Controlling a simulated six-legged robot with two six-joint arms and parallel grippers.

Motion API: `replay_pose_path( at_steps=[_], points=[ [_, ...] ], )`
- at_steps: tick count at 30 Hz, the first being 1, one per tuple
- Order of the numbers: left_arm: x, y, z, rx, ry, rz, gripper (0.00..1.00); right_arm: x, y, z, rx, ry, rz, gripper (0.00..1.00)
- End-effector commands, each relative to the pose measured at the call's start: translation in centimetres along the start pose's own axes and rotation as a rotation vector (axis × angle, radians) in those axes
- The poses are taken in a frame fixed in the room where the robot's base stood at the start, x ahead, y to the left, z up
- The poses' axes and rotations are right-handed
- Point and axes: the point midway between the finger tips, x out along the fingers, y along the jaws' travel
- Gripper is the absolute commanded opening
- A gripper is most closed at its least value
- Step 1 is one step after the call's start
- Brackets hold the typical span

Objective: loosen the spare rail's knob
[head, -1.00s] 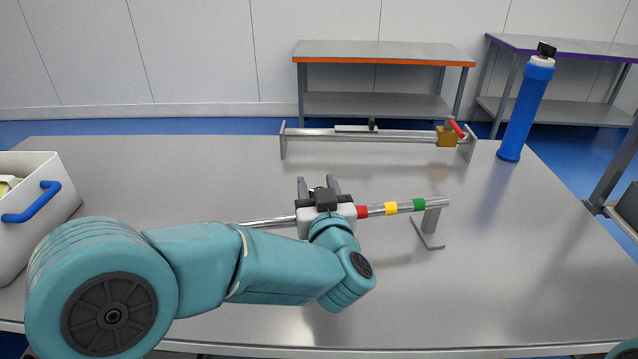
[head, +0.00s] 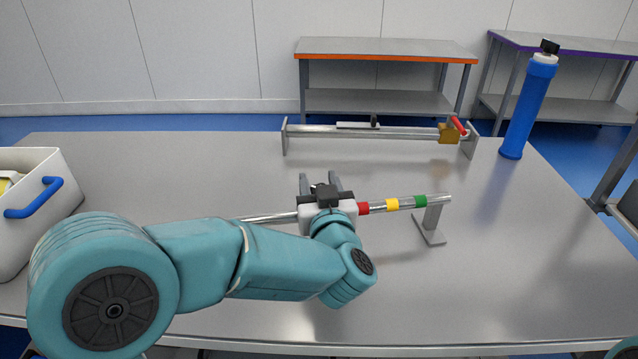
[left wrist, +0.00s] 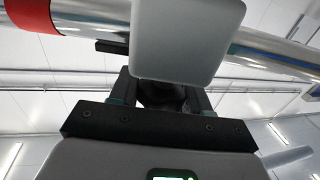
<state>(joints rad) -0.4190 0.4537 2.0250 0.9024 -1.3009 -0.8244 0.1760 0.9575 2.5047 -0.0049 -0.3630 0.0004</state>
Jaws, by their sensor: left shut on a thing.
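The near rail (head: 381,206) is a metal tube with red, yellow and green bands, on a grey foot at its right end. My left gripper (head: 319,187) is at this rail, left of the red band. In the left wrist view its fingers (left wrist: 163,96) are shut on a dark knob (left wrist: 165,92), partly hidden behind a pale grey block (left wrist: 186,38) on the rail. In the head view the gripper hides that knob. A far rail (head: 410,133) carries a white slider with a small black knob (head: 374,120). My right gripper is out of view.
The far rail's right end has a brass block (head: 447,133) with a red lever. A blue cylinder (head: 529,105) stands at the table's right back. A white tub (head: 42,215) with a blue handle is at the left. The grey table (head: 530,260) is clear at front right.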

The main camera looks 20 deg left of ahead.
Motion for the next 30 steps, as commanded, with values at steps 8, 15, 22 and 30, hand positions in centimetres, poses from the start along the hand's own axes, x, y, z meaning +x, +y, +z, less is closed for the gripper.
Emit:
replay_pose_path(
  at_steps=[8, 15, 22, 30],
  points=[
    [0.0, 0.0, -0.2, -0.002, 0.004, 0.000, 0.68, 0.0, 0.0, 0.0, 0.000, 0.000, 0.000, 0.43],
    [-0.1, 0.0, -0.1, -0.001, 0.002, 0.000, 0.68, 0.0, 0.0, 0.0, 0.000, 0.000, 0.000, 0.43],
    [-3.5, 0.1, -0.1, -0.001, 0.003, 0.006, 0.68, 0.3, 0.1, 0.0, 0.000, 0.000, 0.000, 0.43],
    [-10.8, 0.2, -0.1, -0.001, 0.005, 0.008, 0.68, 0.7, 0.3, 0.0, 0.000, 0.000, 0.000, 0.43]
  ],
)
